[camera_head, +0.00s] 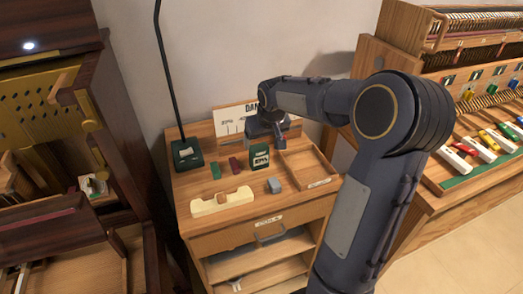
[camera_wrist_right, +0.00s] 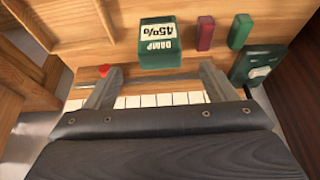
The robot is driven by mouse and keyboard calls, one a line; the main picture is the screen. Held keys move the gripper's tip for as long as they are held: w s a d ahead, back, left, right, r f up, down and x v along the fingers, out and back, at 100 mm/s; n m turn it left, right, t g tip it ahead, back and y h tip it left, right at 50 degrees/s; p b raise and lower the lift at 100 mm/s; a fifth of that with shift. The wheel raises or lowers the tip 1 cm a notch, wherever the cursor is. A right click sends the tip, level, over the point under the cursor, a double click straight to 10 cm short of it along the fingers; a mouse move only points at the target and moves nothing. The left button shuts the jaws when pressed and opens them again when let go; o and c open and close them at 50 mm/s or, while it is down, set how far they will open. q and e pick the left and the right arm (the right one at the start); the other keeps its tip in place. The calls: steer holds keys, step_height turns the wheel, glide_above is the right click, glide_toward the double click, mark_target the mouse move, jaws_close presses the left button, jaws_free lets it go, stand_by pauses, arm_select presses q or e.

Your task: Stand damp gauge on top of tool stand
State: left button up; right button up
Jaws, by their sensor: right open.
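The damp gauge (camera_head: 260,157) is a small dark green block with a white label. It rests on top of the wooden tool stand (camera_head: 225,223), near the middle. In the right wrist view the gauge (camera_wrist_right: 158,43) appears upside down, its label reading DAMP 45%; I cannot tell whether it lies flat or is upright. My right gripper (camera_head: 278,140) is above the stand's back, just behind the gauge. In the wrist view my right gripper (camera_wrist_right: 162,68) has its fingers spread apart, with the gauge beyond their tips, not held. My left gripper is not in view.
A green block (camera_head: 216,171), a dark red block (camera_head: 235,165), a cream bar (camera_head: 222,201) and a grey piece (camera_head: 273,185) lie on the stand. A lamp base (camera_head: 187,154) stands back left. A shallow tray (camera_head: 305,168) is at right. A sign (camera_head: 232,121) stands behind.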

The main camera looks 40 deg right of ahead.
steer(key=s+a+n+y, duration=0.1)
steer(key=s+a+y, duration=0.1)
steer(key=s+a, duration=0.8)
steer(key=s+a+r+n+t+y, duration=0.1)
steer(key=s+a+y, duration=0.2)
steer(key=s+a, duration=0.7)
steer(key=s, duration=0.4)
steer(key=shift+s+a+r, duration=0.15)
steer(key=shift+s+a, duration=0.1)
steer(key=shift+s, duration=0.15)
